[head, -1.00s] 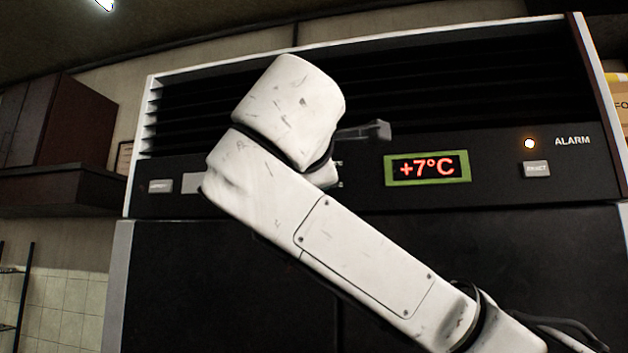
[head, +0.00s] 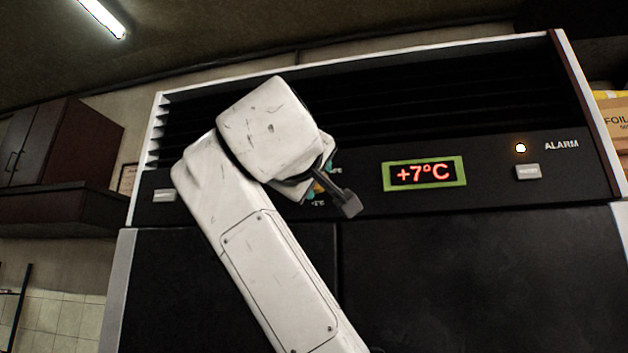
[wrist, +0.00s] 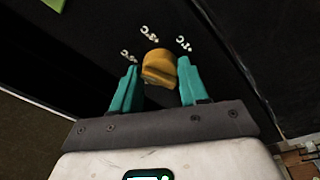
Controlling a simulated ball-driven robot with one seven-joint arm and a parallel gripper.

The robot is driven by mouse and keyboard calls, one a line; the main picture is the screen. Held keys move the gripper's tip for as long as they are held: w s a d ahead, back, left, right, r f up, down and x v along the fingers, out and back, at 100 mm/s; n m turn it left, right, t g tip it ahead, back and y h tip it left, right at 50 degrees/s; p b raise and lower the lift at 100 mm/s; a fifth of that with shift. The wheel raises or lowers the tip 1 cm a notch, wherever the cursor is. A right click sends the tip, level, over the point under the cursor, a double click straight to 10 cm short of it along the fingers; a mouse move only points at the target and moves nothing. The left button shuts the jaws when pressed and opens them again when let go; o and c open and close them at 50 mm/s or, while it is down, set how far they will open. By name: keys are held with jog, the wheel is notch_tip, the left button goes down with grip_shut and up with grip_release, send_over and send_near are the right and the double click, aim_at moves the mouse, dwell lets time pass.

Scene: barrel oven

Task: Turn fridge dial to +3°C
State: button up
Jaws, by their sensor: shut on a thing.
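The fridge's display (head: 424,173), framed in green, reads +7°C in red.
Another grey button (head: 163,195) is at the panel's left. Dark wall cabinets (head: 60,145) hang at left and boxes (head: 612,115) stand at right.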

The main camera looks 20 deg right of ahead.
jog(key=m+h+p, duration=0.1)
jog(key=m, duration=0.4)
jog(key=m+g+p, duration=0.1)
jog(key=m, duration=0.5)
jog(key=shift+w+a+f+g+h, duration=0.1)
jog(key=shift+w+a+g+h, duration=0.1)
jog(key=shift+g+h, duration=0.15)
jog(key=shift+m, duration=0.3)
jog(key=o, duration=1)
jog(key=shift+s, duration=0.1)
jog(key=b+v, duration=0.3)
jog(key=v, duration=0.7)
jog(key=shift+s+a+f, duration=0.1)
jog(key=shift+s+a, duration=0.15)
